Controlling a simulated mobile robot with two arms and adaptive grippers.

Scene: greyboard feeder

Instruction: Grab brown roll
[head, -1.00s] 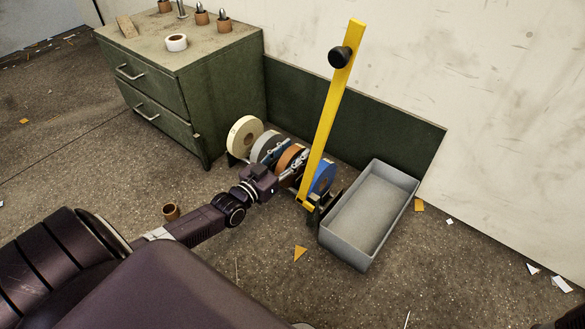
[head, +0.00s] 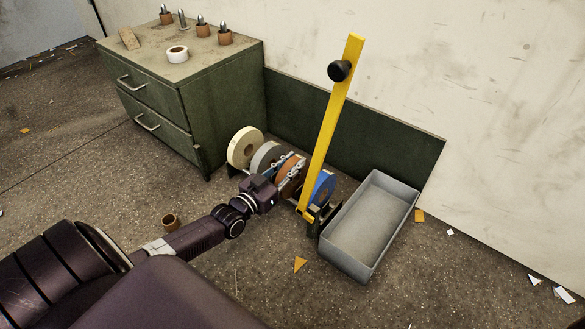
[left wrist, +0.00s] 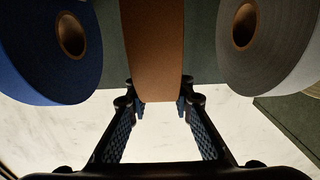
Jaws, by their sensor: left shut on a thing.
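In the left wrist view the brown roll (left wrist: 152,50) fills the top centre, edge-on. My left gripper (head: 287,170) is at the brown roll and partly hides it. In the left wrist view its fingers (left wrist: 156,108) lie on either side of the roll's lower edge, shut on it. The blue roll (left wrist: 50,50) and grey roll (left wrist: 265,45) flank it there. My right gripper does not show.
A cream roll (head: 245,147) stands at the row's left end. A yellow lever (head: 332,125) with a black knob rises beside the blue roll. A grey tray (head: 370,225) lies to the right. A green cabinet (head: 222,105) stands behind left.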

